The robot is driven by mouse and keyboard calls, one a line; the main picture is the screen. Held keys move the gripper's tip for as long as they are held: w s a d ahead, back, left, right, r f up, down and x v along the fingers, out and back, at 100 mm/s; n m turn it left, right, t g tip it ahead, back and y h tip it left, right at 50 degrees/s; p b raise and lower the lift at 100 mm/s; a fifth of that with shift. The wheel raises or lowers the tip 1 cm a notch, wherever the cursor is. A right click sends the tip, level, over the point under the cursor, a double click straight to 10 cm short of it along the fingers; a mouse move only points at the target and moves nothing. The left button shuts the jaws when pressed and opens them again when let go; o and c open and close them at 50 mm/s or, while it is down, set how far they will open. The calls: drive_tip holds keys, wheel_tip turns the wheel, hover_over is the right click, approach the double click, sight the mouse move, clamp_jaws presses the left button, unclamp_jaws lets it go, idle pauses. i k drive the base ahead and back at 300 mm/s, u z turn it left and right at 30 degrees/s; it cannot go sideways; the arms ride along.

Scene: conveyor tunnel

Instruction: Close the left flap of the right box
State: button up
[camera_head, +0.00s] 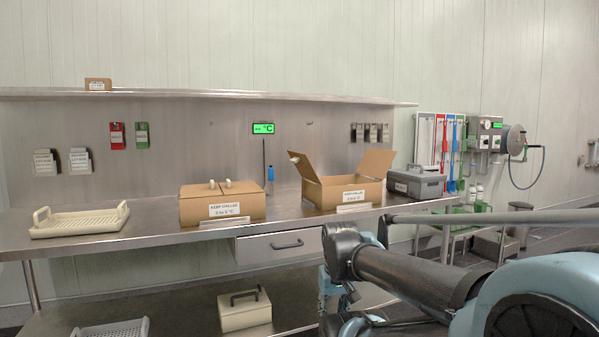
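The right box (345,194) is an open cardboard carton on the steel table, with a "KEEP CHILLED" label on its front. Its left flap (304,168) stands up, leaning outward to the left, with a small pale knob near its top. Its right flap (377,163) is also raised. The left box (222,206) has its top flaps shut, with two pale knobs on top. My dark and teal arm crosses the lower right in front of the table, clear of the right box.
A white tray (80,222) sits at the table's left end. A grey lidded case (415,184) stands just right of the right box. A blue-capped bottle (270,178) stands behind, between the boxes. A shelf (200,93) runs above the table.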

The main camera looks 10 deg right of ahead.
sight(301, 162)
drive_tip(key=i, duration=1)
drive_tip(key=z, duration=0.05)
